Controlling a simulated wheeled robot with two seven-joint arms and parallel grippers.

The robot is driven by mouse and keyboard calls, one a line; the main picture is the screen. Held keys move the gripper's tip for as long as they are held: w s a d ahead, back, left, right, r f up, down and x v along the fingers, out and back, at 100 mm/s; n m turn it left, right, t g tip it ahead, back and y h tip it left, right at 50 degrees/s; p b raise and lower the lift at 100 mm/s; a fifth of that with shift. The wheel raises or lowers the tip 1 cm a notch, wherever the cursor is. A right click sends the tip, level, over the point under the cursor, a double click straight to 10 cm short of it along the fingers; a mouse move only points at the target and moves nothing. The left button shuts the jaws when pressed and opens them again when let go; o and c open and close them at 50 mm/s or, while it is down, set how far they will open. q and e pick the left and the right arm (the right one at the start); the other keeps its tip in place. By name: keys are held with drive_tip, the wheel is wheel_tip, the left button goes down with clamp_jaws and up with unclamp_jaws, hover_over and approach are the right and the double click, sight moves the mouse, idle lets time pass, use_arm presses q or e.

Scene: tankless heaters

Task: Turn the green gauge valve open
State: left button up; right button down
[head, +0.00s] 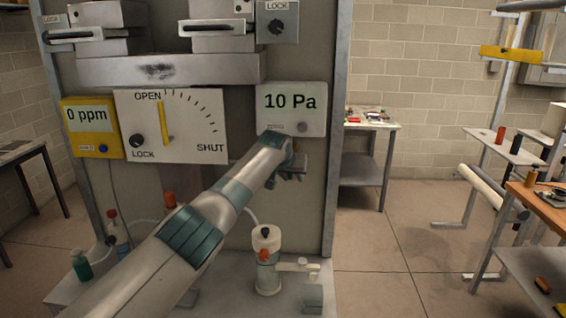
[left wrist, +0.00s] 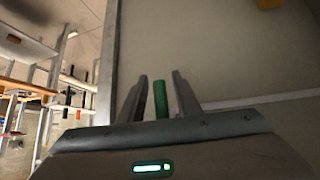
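A green upright handle (left wrist: 160,100), which looks like the gauge valve's, stands between the two fingers of my left gripper (left wrist: 159,76) in the left wrist view. The fingers are apart, with a narrow gap on each side of the green handle; I cannot tell whether they touch it. In the head view my left gripper (head: 296,168) is in front of the panel, just below the gauge box (head: 290,98) that reads 10 Pa. My arm hides the valve there. My right gripper is not in view.
Left of the gauge, a white dial plate (head: 190,135) marked OPEN and SHUT has a yellow lever (head: 162,118) near OPEN. A yellow box (head: 92,127) reads 0 ppm. A clear canister (head: 267,262) stands below my gripper. Open floor (head: 385,260) lies right of the panel.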

use_arm(q)
drive_tip(key=shift+b+v, duration=0.65)
drive_tip(key=shift+v, duration=0.8)
drive_tip(key=b+v, duration=0.5)
drive_tip(key=v, duration=0.9)
drive_tip(key=shift+s+a+f, duration=0.1)
drive_tip(key=shift+f, duration=0.1)
